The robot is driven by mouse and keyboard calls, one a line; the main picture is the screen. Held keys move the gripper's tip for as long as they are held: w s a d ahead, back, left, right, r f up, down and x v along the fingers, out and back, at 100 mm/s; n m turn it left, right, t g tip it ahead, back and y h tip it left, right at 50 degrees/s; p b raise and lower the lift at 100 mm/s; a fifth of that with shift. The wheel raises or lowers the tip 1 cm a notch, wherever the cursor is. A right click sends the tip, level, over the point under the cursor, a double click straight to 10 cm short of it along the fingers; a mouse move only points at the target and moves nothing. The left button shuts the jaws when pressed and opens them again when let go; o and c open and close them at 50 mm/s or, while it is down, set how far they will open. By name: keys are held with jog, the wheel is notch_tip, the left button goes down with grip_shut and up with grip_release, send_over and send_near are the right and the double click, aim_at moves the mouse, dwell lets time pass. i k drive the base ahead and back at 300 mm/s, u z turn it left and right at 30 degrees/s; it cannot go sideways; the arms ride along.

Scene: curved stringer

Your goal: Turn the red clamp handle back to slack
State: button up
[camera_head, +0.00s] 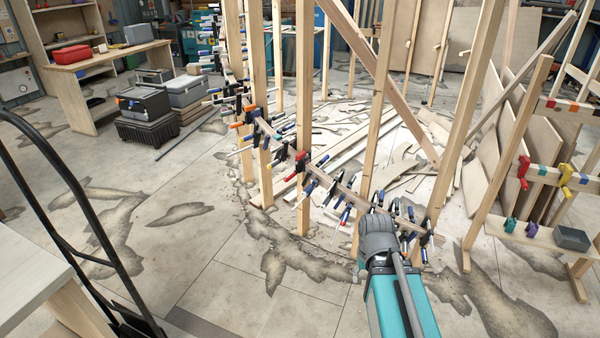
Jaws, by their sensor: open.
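The curved wooden stringer (338,186) runs between upright posts in the middle, with many small clamps along it. A clamp with red parts (300,157) sits on the stringer left of centre, beside a post. I cannot tell from this view which handle is tight or slack. My teal arm reaches in from the bottom right, and its grey wrist is in front of the stringer's right part. My gripper's fingers are hidden behind the wrist or lost among the dark clamps there.
A wooden rack (487,226) at the right holds red, yellow, green and purple clamps and a grey box (572,238). Upright posts and a diagonal brace (378,78) crowd the stringer. Wood offcuts lie behind. The cracked floor at front left is open, beside a black hand truck (75,190).

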aim_at(288, 178)
jog(key=z, duration=0.1)
jog(key=i, duration=1.35)
jog(key=u, duration=0.6)
